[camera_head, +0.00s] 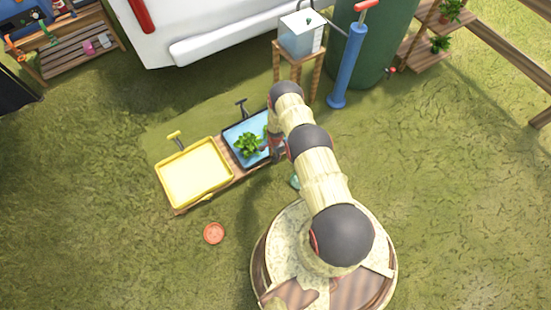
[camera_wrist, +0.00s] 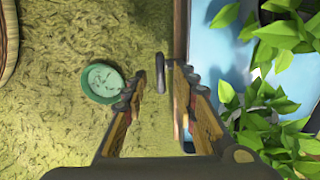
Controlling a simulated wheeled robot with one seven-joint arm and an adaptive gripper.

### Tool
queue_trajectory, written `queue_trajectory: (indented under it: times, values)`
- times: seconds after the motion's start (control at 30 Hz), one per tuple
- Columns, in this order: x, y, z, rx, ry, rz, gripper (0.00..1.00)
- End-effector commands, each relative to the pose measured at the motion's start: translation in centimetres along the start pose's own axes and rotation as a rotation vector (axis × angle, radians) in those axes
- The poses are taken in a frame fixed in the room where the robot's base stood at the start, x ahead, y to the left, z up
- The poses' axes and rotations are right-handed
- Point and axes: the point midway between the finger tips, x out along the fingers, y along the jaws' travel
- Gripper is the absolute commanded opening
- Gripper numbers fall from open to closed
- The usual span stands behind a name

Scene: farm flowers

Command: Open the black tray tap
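The black tray (camera_head: 229,131) holds blue water and a leafy green plant (camera_head: 249,142). A dark upright fitting (camera_head: 241,104) stands at its back edge. A small dark grey handle (camera_wrist: 161,72), which looks like the tray tap, sticks out beside that wall. My gripper (camera_wrist: 163,84) is open, with one finger on each side of the handle. I cannot tell whether either finger touches it. In the head view my arm hides the gripper's tips and this handle.
A yellow tray (camera_head: 163,183) stands left of the black one. A green round dish (camera_wrist: 102,83) lies on the grass left of my fingers. An orange disc (camera_head: 213,233) lies on the grass. A blue pump (camera_head: 347,70) stands behind. Leaves (camera_wrist: 285,35) crowd the wrist view's right side.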

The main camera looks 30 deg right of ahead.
Motion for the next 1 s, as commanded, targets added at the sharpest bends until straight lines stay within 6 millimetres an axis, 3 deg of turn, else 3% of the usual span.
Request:
queue_trajectory:
  times: [0.17,0.47,1.0]
  values:
    - [1.7,0.0,0.0,0.0,0.0,0.0,0.28]
    - [1.8,-0.1,0.0,-0.001,0.0,-0.001,0.28]
    - [1.8,-0.1,0.0,-0.001,0.0,-0.001,0.0]
